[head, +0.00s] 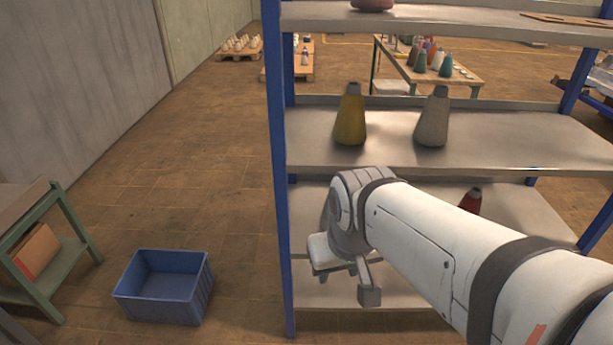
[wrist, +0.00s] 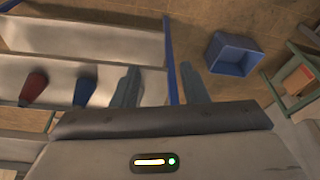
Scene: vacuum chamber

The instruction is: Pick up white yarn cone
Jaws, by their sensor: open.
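A pale grey-white yarn cone (head: 433,118) stands upright on a steel shelf board (head: 500,150), right of a yellow cone (head: 351,118). My gripper (wrist: 160,84) is open, with its two fingers spread apart and nothing seen between them. In the head view my wrist is in front of the shelf, below and left of the pale cone and well apart from it. The gripper's fingers are only partly visible there. The pale cone cannot be made out in the wrist view.
A red cone (head: 470,200) stands on a lower board, partly behind my arm. The wrist view also shows a blue cone (wrist: 84,92). A blue shelf post (head: 277,180) rises near my wrist. A blue crate (head: 165,287) sits on the floor at left.

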